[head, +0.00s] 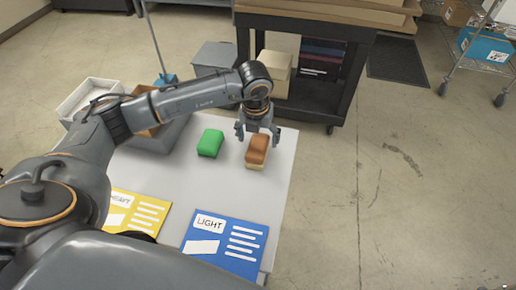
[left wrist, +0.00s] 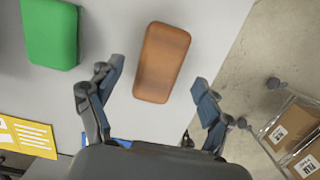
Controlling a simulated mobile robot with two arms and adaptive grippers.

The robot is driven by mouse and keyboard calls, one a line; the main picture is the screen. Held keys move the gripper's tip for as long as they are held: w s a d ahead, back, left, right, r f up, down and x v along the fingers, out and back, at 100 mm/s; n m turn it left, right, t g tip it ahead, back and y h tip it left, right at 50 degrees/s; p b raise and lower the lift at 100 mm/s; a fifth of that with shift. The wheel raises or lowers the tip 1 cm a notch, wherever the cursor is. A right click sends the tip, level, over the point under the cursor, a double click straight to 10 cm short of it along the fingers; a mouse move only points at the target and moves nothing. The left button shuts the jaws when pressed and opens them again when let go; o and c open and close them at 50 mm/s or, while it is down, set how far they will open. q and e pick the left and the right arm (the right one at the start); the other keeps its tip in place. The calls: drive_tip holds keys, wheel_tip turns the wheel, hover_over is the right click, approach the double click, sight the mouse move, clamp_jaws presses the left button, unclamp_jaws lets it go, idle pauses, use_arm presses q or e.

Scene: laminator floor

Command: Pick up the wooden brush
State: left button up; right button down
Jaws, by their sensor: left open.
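The wooden brush (head: 257,150) has a brown top and a paler lower part. It lies near the right edge of the white table (head: 215,182). In the left wrist view the brush (left wrist: 162,62) shows from above, beyond the fingertips and roughly between their lines. My left gripper (head: 258,133) is open and empty, just above and behind the brush in the head view. Its spread fingers also show in the left wrist view (left wrist: 158,92). I cannot see contact with the brush. My right gripper is not in view.
A green block (head: 210,143) lies left of the brush. A yellow card (head: 137,212) and a blue card marked LIGHT (head: 226,243) lie at the near side. A grey bin (head: 172,133) stands at the left. A dark cart (head: 335,85) stands behind the table.

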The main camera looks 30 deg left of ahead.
sight(257, 146)
use_arm(q)
wheel_tip(257, 146, down, 4)
drive_tip(key=shift+s+r+p, duration=0.1)
drive_tip(key=shift+r+p, duration=0.1)
drive_tip(key=shift+p, duration=0.5)
drive_tip(key=shift+f, duration=0.6)
clamp_jaws()
